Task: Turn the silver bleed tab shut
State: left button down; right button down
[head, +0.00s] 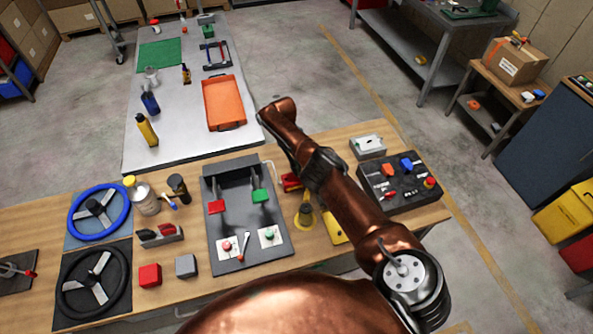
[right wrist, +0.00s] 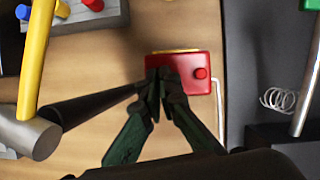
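I cannot make out the silver bleed tab in either view; the right fingertips may be covering it. In the right wrist view a red box (right wrist: 196,66) with a round red button and a yellow strip lies on the wooden bench. My right gripper (right wrist: 163,78) has its dark fingertips close together over the left part of this box. I cannot see whether anything thin is between them. In the head view a part of the red box (head: 290,182) shows beside my copper right arm, which hides most of that gripper. My left gripper is not in view.
Left of the red box in the head view stands the dark lever stand (head: 222,240). A black control panel (head: 400,183) and a grey box (head: 368,146) are on the right. Two steering wheels lie at the left.

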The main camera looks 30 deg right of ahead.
jog(key=shift+w+r+m, duration=0.1)
jog(key=shift+m, duration=0.3)
jog(key=c, duration=2.2)
grip_release()
jog(key=shift+n, duration=0.3)
